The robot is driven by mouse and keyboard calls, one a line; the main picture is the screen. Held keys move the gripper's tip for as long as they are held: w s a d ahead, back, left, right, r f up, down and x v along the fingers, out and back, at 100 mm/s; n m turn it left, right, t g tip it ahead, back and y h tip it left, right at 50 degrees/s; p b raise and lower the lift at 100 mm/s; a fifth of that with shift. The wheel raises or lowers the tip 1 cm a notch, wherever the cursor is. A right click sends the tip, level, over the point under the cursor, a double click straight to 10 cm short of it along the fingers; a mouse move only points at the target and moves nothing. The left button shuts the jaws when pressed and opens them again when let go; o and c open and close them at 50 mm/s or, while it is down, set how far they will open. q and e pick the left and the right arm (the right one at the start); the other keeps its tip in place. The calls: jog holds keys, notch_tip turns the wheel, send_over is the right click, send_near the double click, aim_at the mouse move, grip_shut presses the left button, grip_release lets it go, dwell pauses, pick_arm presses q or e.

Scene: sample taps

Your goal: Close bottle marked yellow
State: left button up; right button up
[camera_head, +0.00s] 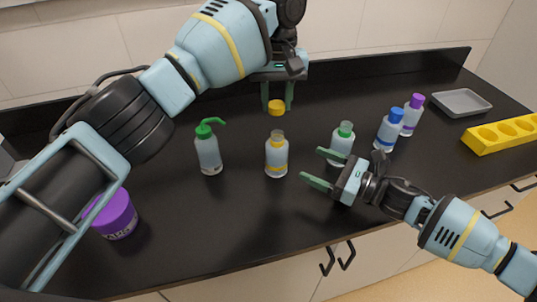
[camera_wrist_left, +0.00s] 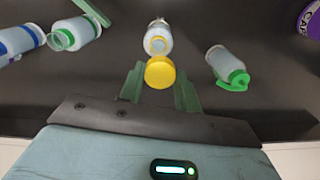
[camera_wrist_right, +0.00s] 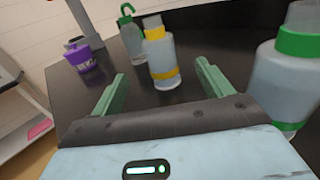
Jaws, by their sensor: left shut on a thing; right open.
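The bottle marked yellow (camera_head: 276,158) stands upright on the black counter, with a yellow neck ring and yellow band; its top is open, without a cap. It shows in the left wrist view (camera_wrist_left: 158,38) and the right wrist view (camera_wrist_right: 162,62). My left gripper (camera_head: 277,100) is shut on the yellow cap (camera_head: 276,108), held in the air behind and above the bottle; the cap shows in the left wrist view (camera_wrist_left: 160,72). My right gripper (camera_head: 310,167) is open and empty, its fingers pointing toward the bottle from the right, apart from it.
A green-spouted wash bottle (camera_head: 208,152) stands left of the yellow bottle. A green-marked bottle (camera_head: 341,145) stands close behind my right gripper. Blue (camera_head: 389,130) and purple (camera_head: 411,115) bottles, a grey tray (camera_head: 462,102) and a yellow rack (camera_head: 503,135) are right. A purple tub (camera_head: 115,215) is left.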

pick_arm(q)
jog(key=shift+d+r, duration=0.1)
jog(key=shift+d, duration=0.05)
pick_arm(e)
jog(key=shift+a, duration=0.15)
pick_arm(q)
jog(key=shift+d, duration=0.1)
pick_arm(e)
jog(key=x, duration=1.2)
jog(key=c, duration=1.5)
pick_arm(q)
send_over(278, 134)
jog(key=shift+f, duration=2.5)
jog(key=shift+f, duration=0.1)
jog(key=shift+f, duration=0.75)
